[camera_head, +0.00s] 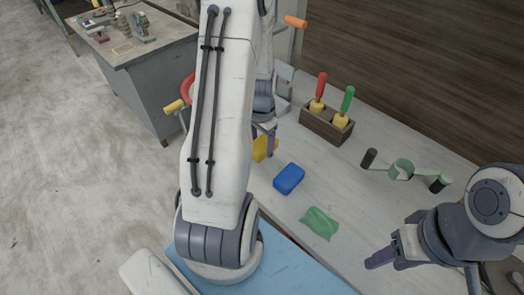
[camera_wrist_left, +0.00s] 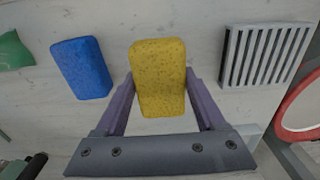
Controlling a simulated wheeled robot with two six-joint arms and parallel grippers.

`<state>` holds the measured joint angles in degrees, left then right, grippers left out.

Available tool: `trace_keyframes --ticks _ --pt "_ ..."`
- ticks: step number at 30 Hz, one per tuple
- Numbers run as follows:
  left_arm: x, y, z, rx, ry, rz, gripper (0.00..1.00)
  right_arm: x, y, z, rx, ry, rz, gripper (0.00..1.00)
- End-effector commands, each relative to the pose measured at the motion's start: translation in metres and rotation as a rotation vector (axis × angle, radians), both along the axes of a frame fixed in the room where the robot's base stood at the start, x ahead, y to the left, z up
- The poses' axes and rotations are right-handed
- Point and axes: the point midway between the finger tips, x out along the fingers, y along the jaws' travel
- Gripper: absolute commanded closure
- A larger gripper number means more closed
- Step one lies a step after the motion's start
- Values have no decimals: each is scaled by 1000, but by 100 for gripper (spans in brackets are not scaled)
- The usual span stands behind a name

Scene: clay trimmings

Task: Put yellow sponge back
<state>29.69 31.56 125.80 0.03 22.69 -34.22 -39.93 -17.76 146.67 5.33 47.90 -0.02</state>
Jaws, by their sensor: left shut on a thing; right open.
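The yellow sponge (camera_wrist_left: 158,75) sits between the two purple fingers of my left gripper (camera_wrist_left: 160,100) in the left wrist view. The fingers are shut on its sides. In the head view the sponge (camera_head: 262,148) shows only in part behind my left arm, close to the pale tabletop (camera_head: 330,175). I cannot tell whether it touches the table. My right gripper (camera_head: 385,258) is open and empty at the lower right of the head view, over the table.
A blue sponge (camera_head: 289,179) and a green cloth (camera_head: 320,223) lie to the right of the yellow sponge. Behind stands a wooden holder (camera_head: 318,126) with red- and green-handled tools. A grey slatted rack (camera_wrist_left: 265,55) and a red ring (camera_wrist_left: 300,106) show in the wrist view.

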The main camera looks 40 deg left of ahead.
Motion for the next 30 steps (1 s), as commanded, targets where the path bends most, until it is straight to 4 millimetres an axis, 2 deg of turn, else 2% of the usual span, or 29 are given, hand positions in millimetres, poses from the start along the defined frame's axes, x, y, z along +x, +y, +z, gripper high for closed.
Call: trace_keyframes --ticks 10,23,24,25,30 --pt "0 2 -39 -1 1 -1 81 0 0 7 0 0 0 50" --pt "0 2 -47 0 -1 -1 81 0 0 3 0 0 0 50" --pt "0 2 -45 1 -1 -1 13 0 0 5 0 0 0 50" --pt "0 2 -45 1 -1 -1 2 0 0 5 0 0 0 50" --pt "0 2 -45 1 -1 -1 0 0 0 5 0 0 0 50"
